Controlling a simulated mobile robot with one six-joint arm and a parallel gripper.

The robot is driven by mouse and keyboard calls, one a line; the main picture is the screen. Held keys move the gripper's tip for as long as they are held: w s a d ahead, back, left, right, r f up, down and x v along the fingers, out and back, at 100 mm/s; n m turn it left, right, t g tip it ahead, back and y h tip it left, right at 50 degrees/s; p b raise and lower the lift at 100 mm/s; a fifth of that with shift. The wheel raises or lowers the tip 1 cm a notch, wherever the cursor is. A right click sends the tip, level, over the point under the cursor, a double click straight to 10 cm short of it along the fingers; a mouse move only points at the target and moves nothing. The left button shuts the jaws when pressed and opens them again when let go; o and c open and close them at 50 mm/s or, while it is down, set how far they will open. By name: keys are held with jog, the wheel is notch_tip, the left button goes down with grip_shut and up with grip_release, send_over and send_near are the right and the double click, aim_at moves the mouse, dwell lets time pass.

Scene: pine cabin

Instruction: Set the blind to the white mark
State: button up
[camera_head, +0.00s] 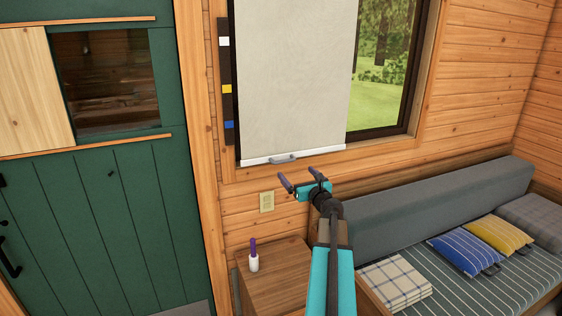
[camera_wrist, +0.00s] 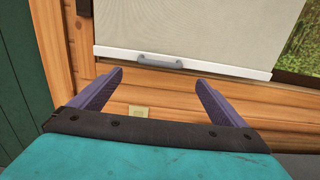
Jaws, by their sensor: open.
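The grey-white roller blind (camera_head: 293,75) hangs over the left part of the window, its white bottom bar (camera_head: 310,151) near the sill. A small grey handle (camera_head: 283,158) sits on the bar; it also shows in the wrist view (camera_wrist: 160,62). A dark strip left of the blind bears a white mark (camera_head: 224,41) near the top, a yellow mark (camera_head: 227,89) and a blue mark (camera_head: 229,125). The bar is below the blue mark. My gripper (camera_head: 303,179) is open and empty, just below the handle and apart from it. In the wrist view the handle lies beyond and between the fingers (camera_wrist: 160,82).
A wooden cabinet (camera_head: 280,285) with a small white bottle with a purple top (camera_head: 253,256) stands below. A grey bench (camera_head: 430,205) with cushions is at right. A green door (camera_head: 130,215) is at left. An outlet (camera_head: 267,201) is on the wall.

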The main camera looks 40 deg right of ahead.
aim_at(285, 161)
jog(key=shift+p+x, duration=1.65)
jog(key=shift+x, duration=4.95)
jog(key=c, duration=1.2)
jog(key=shift+r, duration=0.1)
